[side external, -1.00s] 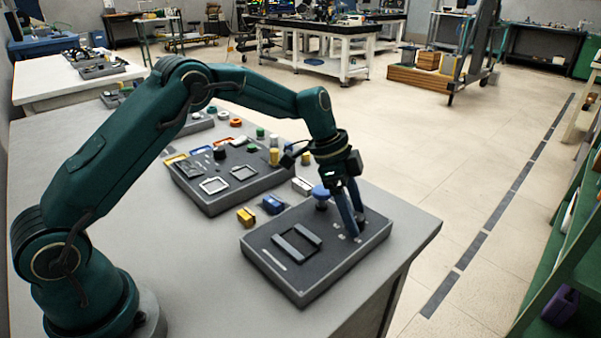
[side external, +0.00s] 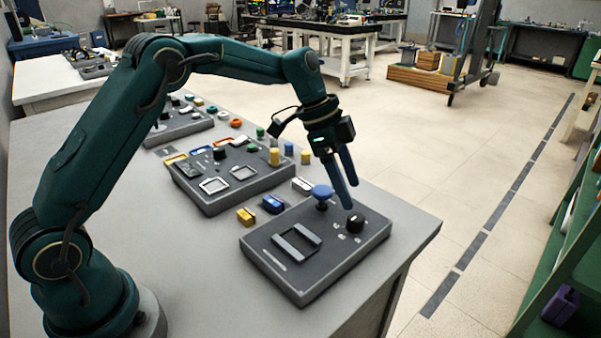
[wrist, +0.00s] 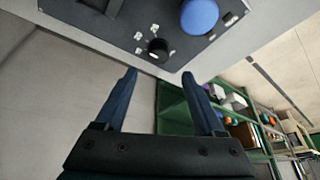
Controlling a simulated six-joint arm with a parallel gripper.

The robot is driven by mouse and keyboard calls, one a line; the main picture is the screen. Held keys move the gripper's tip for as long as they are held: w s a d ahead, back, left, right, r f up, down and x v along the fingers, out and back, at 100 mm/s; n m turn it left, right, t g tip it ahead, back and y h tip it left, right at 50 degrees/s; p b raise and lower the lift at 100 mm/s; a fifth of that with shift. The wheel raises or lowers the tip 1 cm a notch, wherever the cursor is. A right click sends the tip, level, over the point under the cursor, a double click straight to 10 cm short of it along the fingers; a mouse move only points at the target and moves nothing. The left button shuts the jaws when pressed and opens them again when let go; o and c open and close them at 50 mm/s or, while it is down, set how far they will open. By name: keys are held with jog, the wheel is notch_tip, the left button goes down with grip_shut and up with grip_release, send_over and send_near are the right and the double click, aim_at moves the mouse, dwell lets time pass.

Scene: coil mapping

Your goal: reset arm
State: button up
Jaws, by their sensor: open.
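My gripper (side external: 350,196) is raised above the near dark panel (side external: 268,277), with its fingertips close over the black knob (side external: 355,224) in the side view. In the wrist view my gripper (wrist: 163,88) shows two dark blue fingers spread apart with nothing between them. The black knob (wrist: 158,48) stands on the panel beyond the fingertips, clear of them. White markings surround it. A blue round knob (side external: 322,193) on a stem stands at the panel's back edge; its top also shows in the wrist view (wrist: 199,15). A raised rectangular frame (side external: 297,242) sits on the panel's left part.
A second dark panel (side external: 205,199) with buttons and frames lies behind on the grey table (side external: 170,290). Yellow (side external: 246,217) and blue (side external: 273,203) blocks lie between the panels. The table's right edge runs close to the near panel. Green shelves (side external: 565,255) stand at the right.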

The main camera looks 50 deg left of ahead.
jog(key=s+r+n+t+y, duration=0.1)
jog(key=s+r+n+t, duration=0.15)
jog(key=s+r, duration=1)
jog(key=s+a+f+n+y, duration=0.2)
jog(key=s+f+n, duration=0.5)
jog(key=s, duration=0.5)
jog(key=a+n, duration=0.1)
jog(key=n, duration=0.1)
jog(key=shift+s+a+n+y, duration=0.3)
jog(key=shift+n+y, duration=0.05)
jog(key=shift+y, duration=0.05)
